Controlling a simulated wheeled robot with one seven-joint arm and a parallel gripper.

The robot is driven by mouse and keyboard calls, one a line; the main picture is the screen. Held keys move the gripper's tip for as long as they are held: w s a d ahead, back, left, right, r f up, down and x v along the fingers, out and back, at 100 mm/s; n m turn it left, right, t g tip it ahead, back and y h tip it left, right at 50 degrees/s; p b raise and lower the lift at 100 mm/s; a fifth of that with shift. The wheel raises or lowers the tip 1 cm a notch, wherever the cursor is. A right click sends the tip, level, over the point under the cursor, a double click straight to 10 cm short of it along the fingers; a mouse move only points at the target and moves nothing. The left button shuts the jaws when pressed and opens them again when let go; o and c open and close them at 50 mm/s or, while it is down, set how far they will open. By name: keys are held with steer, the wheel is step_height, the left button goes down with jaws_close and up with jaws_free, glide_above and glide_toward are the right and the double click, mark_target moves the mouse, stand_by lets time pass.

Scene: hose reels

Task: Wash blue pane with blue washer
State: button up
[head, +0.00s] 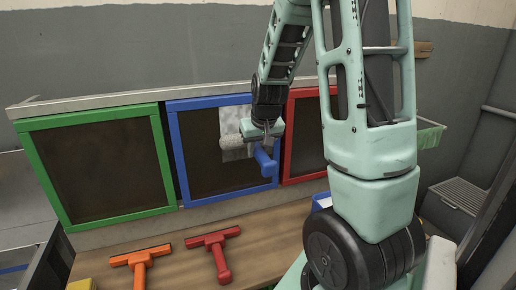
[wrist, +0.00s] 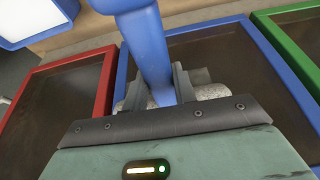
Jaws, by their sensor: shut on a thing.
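The blue pane (head: 196,150) is a dark panel in a blue frame, standing upright between the green and red ones in the head view. A lighter, cleaner patch (head: 231,121) shows on its upper right part. My gripper (head: 262,138) is in front of the right part of this pane, shut on the blue washer (head: 266,162). In the wrist view the washer's blue handle (wrist: 148,50) runs up from between the fingers. A pale fuzzy roller part (head: 233,143) lies against or very near the pane; exact contact is hard to tell.
A green-framed pane (head: 100,165) stands left and a red-framed pane (head: 305,135) right, partly behind my arm. On the wooden bench (head: 185,262) lie an orange squeegee (head: 140,262) and a red squeegee (head: 217,250). A yellow item (head: 82,284) sits at the bench's front left.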

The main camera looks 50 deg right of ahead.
step_height(320, 180, down, 19)
steer(key=b, duration=1.6)
steer(key=shift+b, duration=0.35)
stand_by(0.6)
steer(key=shift+s+f, duration=0.1)
steer(key=shift+s, duration=0.05)
steer(key=s+a, duration=0.3)
steer(key=s, duration=0.3)
steer(key=shift+a, duration=0.4)
steer(key=shift+w, duration=0.1)
